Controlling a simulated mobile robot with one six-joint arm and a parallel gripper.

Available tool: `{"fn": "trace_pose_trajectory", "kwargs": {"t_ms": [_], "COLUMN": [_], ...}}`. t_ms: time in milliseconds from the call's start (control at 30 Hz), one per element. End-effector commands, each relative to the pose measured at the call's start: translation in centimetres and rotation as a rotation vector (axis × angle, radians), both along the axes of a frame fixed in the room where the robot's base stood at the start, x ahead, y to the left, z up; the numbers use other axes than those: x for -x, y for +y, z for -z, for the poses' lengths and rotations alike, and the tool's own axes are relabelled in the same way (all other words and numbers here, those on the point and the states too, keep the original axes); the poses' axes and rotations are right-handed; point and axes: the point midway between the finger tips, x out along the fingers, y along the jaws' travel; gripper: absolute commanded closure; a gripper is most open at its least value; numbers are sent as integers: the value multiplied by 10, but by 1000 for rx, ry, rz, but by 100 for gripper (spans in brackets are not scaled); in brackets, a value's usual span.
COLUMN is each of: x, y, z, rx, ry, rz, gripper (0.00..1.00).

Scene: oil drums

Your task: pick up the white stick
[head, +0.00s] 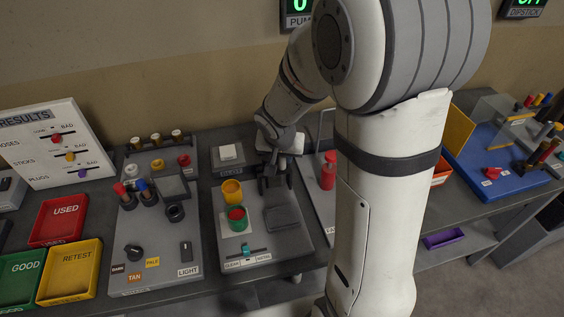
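I cannot surely pick out the white stick. A small white-topped piece (132,171) stands on the left grey panel, behind a red-topped piece (119,189) and a blue-topped piece (142,185) in dark holders. It is too small to tell whether it is a stick. My gripper (275,186) points down over the middle grey panel, behind a dark square pad (282,218). Its two dark fingers look apart, with nothing visible between them. My arm hides part of the bench to the right.
A yellow cup (232,191) and a green cup with red inside (237,217) stand left of my gripper. A red bottle (328,171) stands to its right. Red (60,219), yellow (69,271) and green (20,277) trays lie at left. A blue tray (507,183) with coloured-topped sticks is far right.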

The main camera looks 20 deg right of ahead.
Motion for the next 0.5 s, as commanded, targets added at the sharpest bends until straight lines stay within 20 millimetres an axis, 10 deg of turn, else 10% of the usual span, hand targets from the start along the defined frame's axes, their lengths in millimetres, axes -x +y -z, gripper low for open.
{"fn": "trace_pose_trajectory", "kwargs": {"t_ms": [500], "x": [-3], "y": [-1], "z": [7], "rx": [-1], "ry": [0], "rz": [0], "gripper": [91]}}
